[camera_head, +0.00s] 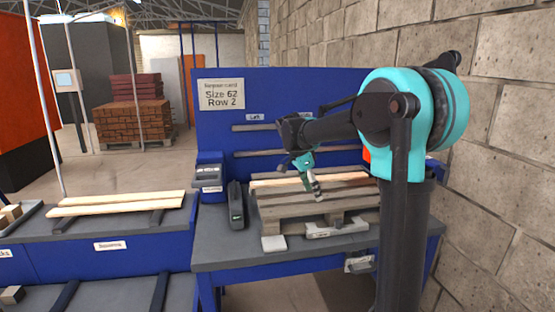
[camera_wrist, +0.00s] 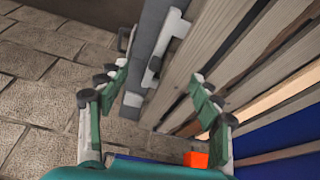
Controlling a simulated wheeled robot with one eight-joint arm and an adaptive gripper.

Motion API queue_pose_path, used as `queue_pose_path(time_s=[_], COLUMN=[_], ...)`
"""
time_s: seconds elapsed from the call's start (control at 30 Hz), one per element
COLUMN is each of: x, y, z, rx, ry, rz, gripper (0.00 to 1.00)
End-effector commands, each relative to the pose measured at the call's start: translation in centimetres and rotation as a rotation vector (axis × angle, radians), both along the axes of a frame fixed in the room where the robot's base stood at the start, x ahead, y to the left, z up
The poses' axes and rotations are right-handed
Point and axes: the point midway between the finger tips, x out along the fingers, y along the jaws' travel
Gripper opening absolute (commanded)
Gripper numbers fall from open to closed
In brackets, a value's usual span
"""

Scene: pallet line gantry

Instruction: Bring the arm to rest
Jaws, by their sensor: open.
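My gripper (camera_head: 310,180) hangs over the wooden pallet (camera_head: 345,205) at the blue workbench, with the arm reaching across from the right. In the wrist view my gripper (camera_wrist: 158,85) has its two fingers spread wide with nothing between them. Behind and beyond the fingers the wrist view shows the pallet slats (camera_wrist: 245,55) and a stone-block wall. I cannot tell from these views how far the fingertips are above the slats. One slat on the pallet is paler than the others.
The blue back panel (camera_head: 340,90) carries a size sign (camera_head: 220,94). A dark upright tool (camera_head: 236,205) and a small white block (camera_head: 273,243) sit on the bench. Pale boards (camera_head: 120,202) lie on the left bench. The block wall (camera_head: 500,130) closes the right side.

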Motion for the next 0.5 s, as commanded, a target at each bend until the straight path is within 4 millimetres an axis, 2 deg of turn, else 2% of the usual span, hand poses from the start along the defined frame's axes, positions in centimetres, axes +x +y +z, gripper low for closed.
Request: queue_pose_path(time_s=[0.27,0.37,0.47,0.5], x=[-4.1,-6.3,-9.4,-11.0], y=[-2.3,-3.3,-4.4,-4.9], z=[-2.8,-4.4,-6.5,-7.5], rx=[0.044,0.063,0.082,0.088], ry=[0.033,0.042,0.047,0.047], rz=[0.201,0.307,0.445,0.514], gripper=[0.65,0.65,0.65,0.65])
